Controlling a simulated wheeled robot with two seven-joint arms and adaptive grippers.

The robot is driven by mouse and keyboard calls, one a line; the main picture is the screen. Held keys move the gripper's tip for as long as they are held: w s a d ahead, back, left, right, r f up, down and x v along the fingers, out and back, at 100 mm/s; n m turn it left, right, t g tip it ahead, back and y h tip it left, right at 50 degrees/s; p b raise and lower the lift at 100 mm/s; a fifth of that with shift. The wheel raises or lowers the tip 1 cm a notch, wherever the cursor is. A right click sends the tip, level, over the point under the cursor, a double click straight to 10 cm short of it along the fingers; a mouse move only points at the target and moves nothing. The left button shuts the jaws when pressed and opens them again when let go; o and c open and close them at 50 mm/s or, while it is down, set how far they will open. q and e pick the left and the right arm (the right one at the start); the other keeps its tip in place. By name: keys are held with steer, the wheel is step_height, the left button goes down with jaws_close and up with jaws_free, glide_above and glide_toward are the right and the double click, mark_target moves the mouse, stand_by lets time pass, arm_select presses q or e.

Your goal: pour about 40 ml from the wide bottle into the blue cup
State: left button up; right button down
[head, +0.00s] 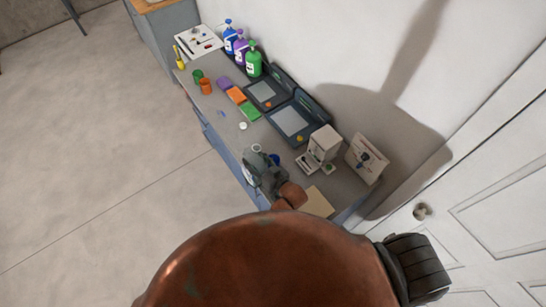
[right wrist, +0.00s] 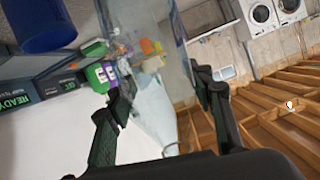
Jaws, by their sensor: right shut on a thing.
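My right gripper (head: 256,168) is over the near part of the counter in the head view. In the right wrist view the right gripper (right wrist: 162,88) is shut on a clear, see-through bottle (right wrist: 145,50), the wide bottle. Its base and mouth are hard to make out, and I cannot tell its tilt or its liquid level. The blue cup (right wrist: 40,22) fills the upper left corner of the right wrist view, apart from the fingers. In the head view the blue cup (head: 275,160) is just right of the gripper, small and partly hidden. My left gripper is not in view.
The counter (head: 222,103) runs along the wall. Two dark trays with grey panels (head: 290,121) and a pale machine (head: 322,146) stand along its back. A picture card (head: 366,158) stands at right. Pump bottles (head: 254,60) and coloured blocks (head: 237,95) are farther off.

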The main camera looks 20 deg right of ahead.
steer(key=shift+d+f+n+h, duration=0.2)
steer(key=shift+n+h, duration=0.2)
steer(key=shift+n, duration=0.3)
steer(key=shift+r, duration=0.2)
stand_by(0.9)
